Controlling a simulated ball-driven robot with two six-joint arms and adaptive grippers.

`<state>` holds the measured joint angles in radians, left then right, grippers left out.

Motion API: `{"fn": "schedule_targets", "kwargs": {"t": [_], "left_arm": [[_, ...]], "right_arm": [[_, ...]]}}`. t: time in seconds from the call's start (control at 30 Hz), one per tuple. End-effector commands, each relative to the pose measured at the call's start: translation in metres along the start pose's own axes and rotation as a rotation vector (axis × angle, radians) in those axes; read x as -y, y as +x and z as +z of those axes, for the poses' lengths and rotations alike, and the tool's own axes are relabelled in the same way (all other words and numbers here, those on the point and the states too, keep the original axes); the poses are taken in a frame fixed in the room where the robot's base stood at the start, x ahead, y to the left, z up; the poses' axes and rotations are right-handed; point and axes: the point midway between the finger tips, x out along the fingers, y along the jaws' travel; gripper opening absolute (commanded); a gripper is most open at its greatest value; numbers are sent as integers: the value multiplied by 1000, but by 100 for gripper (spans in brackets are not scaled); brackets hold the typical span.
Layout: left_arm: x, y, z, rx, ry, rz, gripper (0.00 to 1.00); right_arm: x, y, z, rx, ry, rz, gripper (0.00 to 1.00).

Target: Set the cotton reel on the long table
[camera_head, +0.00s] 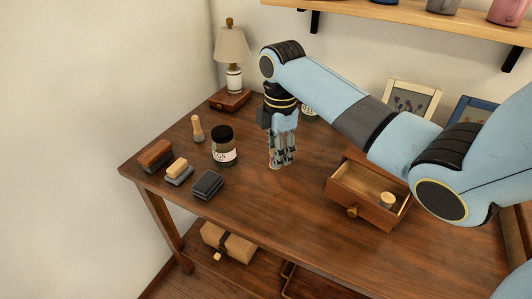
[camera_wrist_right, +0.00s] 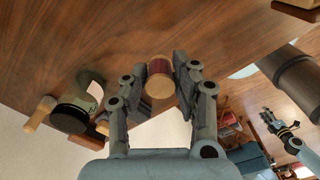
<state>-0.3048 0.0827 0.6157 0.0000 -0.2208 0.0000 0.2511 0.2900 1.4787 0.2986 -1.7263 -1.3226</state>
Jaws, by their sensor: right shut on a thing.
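The cotton reel (camera_wrist_right: 160,78), wound with red thread between pale wooden ends, is between the fingers of my right gripper (camera_wrist_right: 161,88) in the wrist view. My right gripper (camera_head: 281,162) is shut on it and points down over the middle of the long table (camera_head: 290,216). In the head view the fingers mostly hide the reel. I cannot tell whether the reel touches the tabletop. My left gripper (camera_wrist_right: 270,116) shows small at the right of the wrist view, away from the table; its jaws are too small to read.
A dark labelled jar (camera_head: 224,147), a wooden peg-like piece (camera_head: 197,129), brushes and blocks (camera_head: 207,185) stand left of the gripper. A lamp (camera_head: 233,60) is behind. An open drawer (camera_head: 365,210) with a small pale object (camera_head: 387,200) is right. The tabletop's front middle is clear.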

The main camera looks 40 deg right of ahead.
Motion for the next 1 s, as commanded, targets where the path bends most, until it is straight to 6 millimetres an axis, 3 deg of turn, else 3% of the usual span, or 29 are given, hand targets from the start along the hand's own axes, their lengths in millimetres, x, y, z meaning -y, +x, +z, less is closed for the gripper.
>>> {"fn": "schedule_targets", "kwargs": {"t": [0.1, 0.3, 0.43, 0.67, 1.0], "left_arm": [[0, 6, -1, -2, 0, 0, 34], [-1, 11, -5, -9, 0, 0, 34], [-2, 12, -6, -10, -1, 1, 34], [-4, 18, -5, -10, -1, 3, 34], [-5, 18, -5, -9, -2, 4, 34]], "right_arm": [[-15, 20, -27, -5, 0, -2, 13], [-31, 37, -51, 0, -1, 0, 13], [-33, 45, -55, 1, -1, -1, 13], [-33, 77, -55, 1, -2, -1, 13], [-33, 80, -54, 1, -2, 1, 13]]}}
